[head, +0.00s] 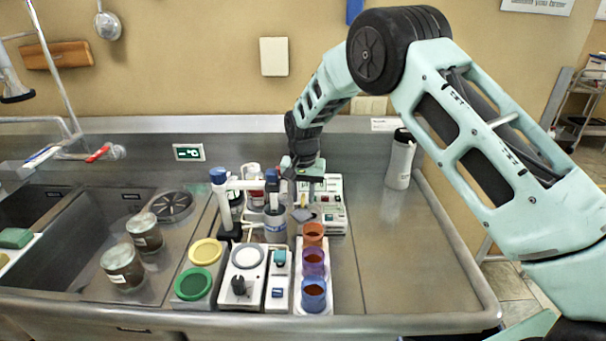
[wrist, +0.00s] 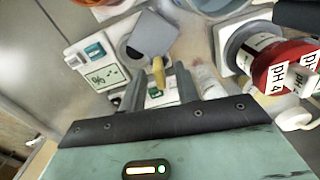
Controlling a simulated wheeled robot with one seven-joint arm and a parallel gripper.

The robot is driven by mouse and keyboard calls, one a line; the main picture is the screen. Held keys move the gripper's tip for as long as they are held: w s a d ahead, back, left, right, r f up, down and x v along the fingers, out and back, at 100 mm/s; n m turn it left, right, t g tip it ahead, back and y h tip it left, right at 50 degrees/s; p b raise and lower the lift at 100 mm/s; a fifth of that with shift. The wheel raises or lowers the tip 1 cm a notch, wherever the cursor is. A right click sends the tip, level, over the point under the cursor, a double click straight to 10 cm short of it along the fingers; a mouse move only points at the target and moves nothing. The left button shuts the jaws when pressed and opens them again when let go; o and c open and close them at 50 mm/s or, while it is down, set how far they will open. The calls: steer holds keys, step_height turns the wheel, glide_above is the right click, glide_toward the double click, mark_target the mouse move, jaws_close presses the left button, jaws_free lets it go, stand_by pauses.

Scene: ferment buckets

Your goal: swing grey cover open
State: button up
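The grey cover (head: 303,214) is a small flat flap on the front of a white bench instrument (head: 328,190). In the wrist view the grey cover (wrist: 152,36) appears above my fingertips, with a yellow tab (wrist: 158,70) at its near edge. The cover looks shut or nearly so, but the angle leaves this uncertain. My gripper (wrist: 158,82) is open, its two dark fingers on either side of the yellow tab, with gaps visible; contact cannot be told. In the head view my gripper (head: 304,180) points down over the instrument and partly hides it.
A bottle with a red pH 4 cap (wrist: 285,68) stands close to the right in the wrist view. Coloured cups (head: 314,262) stand in front of the instrument, and a bottle rack (head: 245,185) is to its left.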

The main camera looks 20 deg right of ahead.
mark_target(303, 195)
step_height(303, 195, up, 17)
steer(key=b, duration=0.3)
steer(key=shift+f, duration=0.1)
